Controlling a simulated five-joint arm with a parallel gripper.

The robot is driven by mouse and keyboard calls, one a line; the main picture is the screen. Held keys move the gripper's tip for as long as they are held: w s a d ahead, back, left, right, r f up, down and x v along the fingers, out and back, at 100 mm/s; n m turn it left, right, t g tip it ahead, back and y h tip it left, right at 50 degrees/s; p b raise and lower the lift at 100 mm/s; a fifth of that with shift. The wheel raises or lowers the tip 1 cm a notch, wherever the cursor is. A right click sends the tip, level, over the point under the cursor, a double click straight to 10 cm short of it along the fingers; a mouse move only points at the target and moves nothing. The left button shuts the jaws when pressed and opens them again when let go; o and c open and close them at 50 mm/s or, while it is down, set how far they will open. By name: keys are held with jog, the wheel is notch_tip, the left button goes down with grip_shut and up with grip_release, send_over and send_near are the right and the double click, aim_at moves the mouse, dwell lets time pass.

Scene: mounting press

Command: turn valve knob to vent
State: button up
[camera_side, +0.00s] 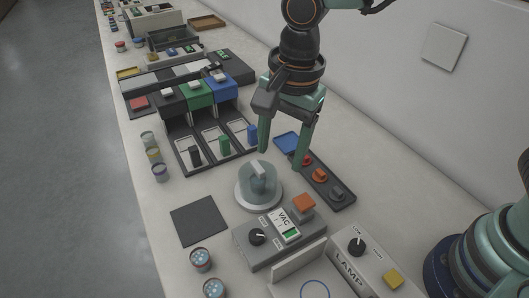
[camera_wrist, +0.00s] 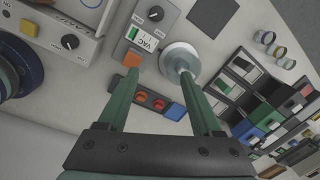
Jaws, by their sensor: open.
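The grey VAC box (camera_side: 278,240) stands near the front of the bench, with a green-lit VAC panel and an orange block or button (camera_side: 304,203) on its top right. Its black valve knob (camera_side: 257,237) has a white pointer mark; the small labels beside it are too small to read. In the wrist view the knob (camera_wrist: 155,13) is at the top, beyond the VAC panel. My gripper (camera_side: 281,159) is open and empty, pointing down, behind the box and apart from the knob. In the wrist view its fingers (camera_wrist: 159,74) straddle bare bench between the orange block and the dome.
A clear dome (camera_side: 259,187) on a white round base stands between gripper and box. A dark strip with red and orange knobs (camera_side: 319,175) lies to the right. The LAMP box (camera_side: 357,262) has another black knob. A dark mat (camera_side: 199,221) lies left.

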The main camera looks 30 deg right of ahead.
aim_at(256, 234)
jog(key=s+a+f+m+g, duration=0.1)
jog(key=s+a+f+m, duration=0.25)
jog(key=a, duration=0.25)
jog(key=shift+h, duration=0.4)
jog(key=f, duration=1.2)
jog(key=shift+w+a+f, duration=0.15)
jog(key=shift+w, duration=0.2)
grip_shut()
